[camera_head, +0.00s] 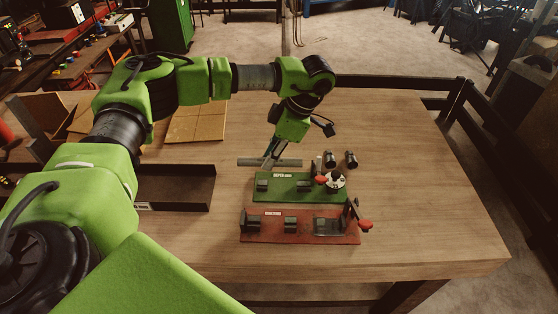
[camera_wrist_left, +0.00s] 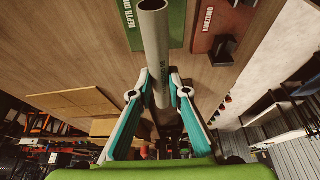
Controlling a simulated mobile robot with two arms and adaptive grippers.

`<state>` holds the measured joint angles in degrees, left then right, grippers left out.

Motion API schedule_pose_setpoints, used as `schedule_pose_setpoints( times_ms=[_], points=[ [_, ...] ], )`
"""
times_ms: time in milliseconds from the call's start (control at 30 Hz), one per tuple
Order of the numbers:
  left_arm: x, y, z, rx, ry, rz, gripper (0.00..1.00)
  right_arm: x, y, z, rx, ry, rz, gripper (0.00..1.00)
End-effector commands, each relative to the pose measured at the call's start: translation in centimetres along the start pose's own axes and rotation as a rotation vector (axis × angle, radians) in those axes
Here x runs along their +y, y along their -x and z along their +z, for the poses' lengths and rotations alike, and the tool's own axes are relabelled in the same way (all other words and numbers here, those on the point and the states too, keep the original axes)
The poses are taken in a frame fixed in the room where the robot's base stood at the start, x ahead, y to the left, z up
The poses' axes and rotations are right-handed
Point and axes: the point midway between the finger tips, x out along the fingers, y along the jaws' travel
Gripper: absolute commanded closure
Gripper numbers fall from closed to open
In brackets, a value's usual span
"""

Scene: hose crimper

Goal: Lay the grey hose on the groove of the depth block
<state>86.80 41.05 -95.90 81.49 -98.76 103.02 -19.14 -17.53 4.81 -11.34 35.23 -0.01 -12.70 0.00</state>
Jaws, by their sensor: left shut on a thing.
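My left gripper (camera_head: 268,161) is shut on the grey hose (camera_head: 290,162) and holds it roughly level, just behind the green depth block (camera_head: 300,198) as seen from the head. The exact height of the hose over the table is hard to tell. In the left wrist view, the grey hose (camera_wrist_left: 155,45) runs out from between the teal fingers of my left gripper (camera_wrist_left: 160,92), its open end toward the green board (camera_wrist_left: 136,12). The green block carries dark supports and a round white-and-black part with a red knob at its right end. My right gripper is not in view.
A red board (camera_head: 270,238) with dark supports and a red knob lies in front of the green one. Two black fittings (camera_head: 330,158) stand behind its right end. A dark tray (camera_head: 180,195) sits at left. The table's right side is clear.

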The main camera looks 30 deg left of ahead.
Motion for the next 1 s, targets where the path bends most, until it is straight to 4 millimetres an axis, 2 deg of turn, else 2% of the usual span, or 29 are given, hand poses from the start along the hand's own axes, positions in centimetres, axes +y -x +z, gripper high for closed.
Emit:
schedule_pose_setpoints(
  times_ms=[100,233,700,1000],
  points=[
    [-0.1,-0.8,0.4,0.000,-0.001,0.000,1.00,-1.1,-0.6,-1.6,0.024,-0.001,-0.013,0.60],
    [-0.1,-1.8,0.8,0.000,-0.001,-0.001,1.00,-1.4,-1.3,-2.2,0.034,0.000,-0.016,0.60],
    [-0.2,-6.1,2.6,0.000,-0.001,-0.002,1.00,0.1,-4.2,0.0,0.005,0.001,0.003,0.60],
    [-0.1,-6.9,3.0,-0.001,-0.001,-0.001,1.00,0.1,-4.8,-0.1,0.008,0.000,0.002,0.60]
  ],
)
